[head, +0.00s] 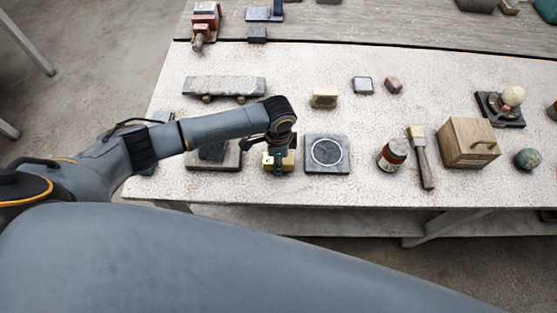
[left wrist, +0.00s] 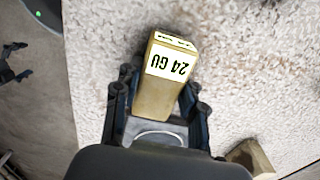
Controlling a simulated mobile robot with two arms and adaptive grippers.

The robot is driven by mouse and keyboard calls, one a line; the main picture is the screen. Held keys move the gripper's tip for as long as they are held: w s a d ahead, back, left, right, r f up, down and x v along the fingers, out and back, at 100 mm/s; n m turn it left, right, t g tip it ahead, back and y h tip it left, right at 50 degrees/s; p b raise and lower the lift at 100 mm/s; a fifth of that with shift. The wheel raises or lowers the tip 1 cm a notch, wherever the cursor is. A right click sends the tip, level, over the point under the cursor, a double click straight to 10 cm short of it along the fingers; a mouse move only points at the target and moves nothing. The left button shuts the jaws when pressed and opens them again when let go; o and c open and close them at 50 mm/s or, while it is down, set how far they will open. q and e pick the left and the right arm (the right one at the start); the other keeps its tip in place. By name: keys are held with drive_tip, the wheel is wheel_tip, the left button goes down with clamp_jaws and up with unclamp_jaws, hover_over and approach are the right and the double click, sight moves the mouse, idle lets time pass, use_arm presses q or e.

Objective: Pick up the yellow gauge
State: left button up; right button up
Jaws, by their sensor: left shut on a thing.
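The yellow gauge (left wrist: 155,95) is a brass-yellow block with a white label reading "24 GU", seen upside down in the left wrist view. My left gripper (left wrist: 157,100) is shut on it, with a dark finger on each side. In the head view the gauge (head: 289,161) shows partly under my left gripper (head: 278,160), near the front of the pale table. I cannot tell whether it touches the table. My right gripper is not in view.
A dark plate with a ring (head: 327,155) lies close to the right of my gripper. Another yellowish block (head: 324,97) lies behind. Further right are a jar (head: 392,155), a brush (head: 421,160) and a wooden box (head: 468,143).

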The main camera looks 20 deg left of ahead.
use_arm(q)
drive_tip(key=shift+r, duration=0.1)
drive_tip(key=shift+r, duration=0.2)
wheel_tip(320, 180, up, 3)
drive_tip(key=shift+w+f+b, duration=0.1)
drive_tip(key=shift+f+b, duration=0.05)
drive_tip(key=shift+b, duration=0.25)
drive_tip(key=s+d+r+b, duration=0.2)
drive_tip(key=d+r, duration=0.3)
drive_tip(key=d, duration=0.1)
drive_tip(key=s+d+r+b, duration=0.2)
drive_tip(key=s+d+r, duration=0.1)
drive_tip(key=d+r, duration=0.2)
drive_tip(key=shift+s+d+r, duration=0.15)
drive_tip(key=shift+s+d, duration=0.1)
drive_tip(key=shift+d, duration=0.75)
